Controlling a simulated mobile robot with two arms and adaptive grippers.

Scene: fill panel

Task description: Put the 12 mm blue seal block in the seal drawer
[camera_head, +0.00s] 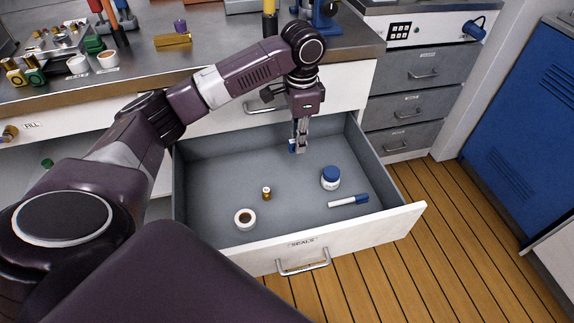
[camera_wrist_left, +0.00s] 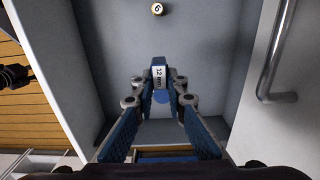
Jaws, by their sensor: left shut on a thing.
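The open seal drawer (camera_head: 335,241) is pulled out, with "SEALS" on its front. My left gripper (camera_head: 299,146) reaches down into it near the back, pointing downward. In the left wrist view my left gripper (camera_wrist_left: 159,82) is shut on the blue seal block (camera_wrist_left: 159,73), whose white label reads "12 mm". The fingers cover the block's sides. In the head view only a little blue of the block shows at the fingertips. I cannot tell whether it touches the drawer floor. My right gripper is not recognisable in either view.
The drawer holds a tape roll (camera_head: 245,219), a small brown vial (camera_head: 266,193), a white jar with blue lid (camera_head: 331,178) and a marker (camera_head: 348,201). Bare floor lies between them. The counter (camera_head: 215,50) is above the drawer's back; a blue locker (camera_head: 520,110) stands right.

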